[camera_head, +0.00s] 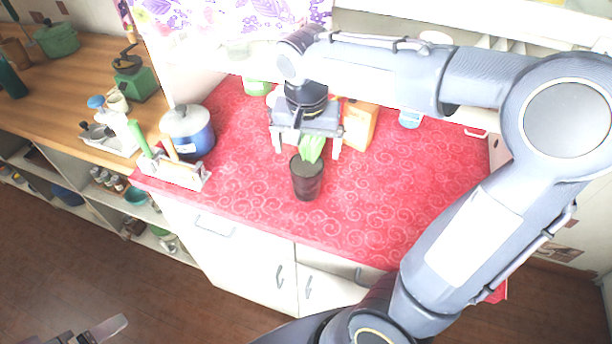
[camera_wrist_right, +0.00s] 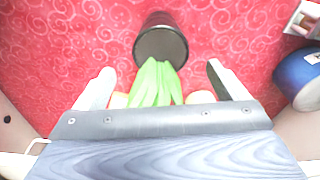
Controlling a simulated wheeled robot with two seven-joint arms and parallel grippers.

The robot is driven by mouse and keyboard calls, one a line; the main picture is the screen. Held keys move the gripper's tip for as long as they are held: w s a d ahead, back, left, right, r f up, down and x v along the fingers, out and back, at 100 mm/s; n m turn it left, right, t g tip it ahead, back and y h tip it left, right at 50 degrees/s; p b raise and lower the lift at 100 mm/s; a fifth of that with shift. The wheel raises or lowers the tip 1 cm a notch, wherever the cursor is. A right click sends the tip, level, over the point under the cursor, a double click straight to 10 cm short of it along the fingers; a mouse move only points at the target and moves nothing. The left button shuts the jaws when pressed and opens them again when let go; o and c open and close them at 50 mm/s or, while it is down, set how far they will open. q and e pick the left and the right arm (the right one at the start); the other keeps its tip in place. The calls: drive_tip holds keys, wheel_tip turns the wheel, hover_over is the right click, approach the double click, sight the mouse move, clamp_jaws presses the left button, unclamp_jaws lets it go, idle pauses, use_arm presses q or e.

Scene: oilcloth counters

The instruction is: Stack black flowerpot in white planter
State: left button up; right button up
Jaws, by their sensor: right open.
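The black flowerpot (camera_head: 306,180) stands upright on the red counter near its front edge. In the right wrist view the flowerpot (camera_wrist_right: 160,43) lies just beyond the fingertips, roughly centred. My right gripper (camera_head: 307,150) is open, behind and above the pot, with its fingers apart and the pot not between them. A green leafy or banana-like thing (camera_head: 312,149) shows between the fingers, also in the right wrist view (camera_wrist_right: 156,84). My left gripper (camera_head: 97,332) is partly in view at the bottom left, its jaws unclear. I cannot pick out the white planter; my right arm covers part of the counter.
A blue pot with a pale lid (camera_head: 188,132) and a utensil rack (camera_head: 172,168) stand left on the red counter (camera_head: 370,205). A wooden block (camera_head: 360,124) is right of the gripper. The counter's front right is clear.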

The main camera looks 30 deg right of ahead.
sight(306, 165)
drive_tip(key=f, duration=0.5)
drive_tip(key=f+p, duration=0.1)
drive_tip(key=f, duration=0.1)
drive_tip(key=shift+w+f, duration=0.25)
drive_tip(key=shift+f, duration=0.1)
drive_tip(key=shift+c, duration=0.3)
drive_tip(key=c, duration=1.3)
drive_tip(key=shift+o, duration=0.2)
drive_tip(key=shift+r, duration=0.15)
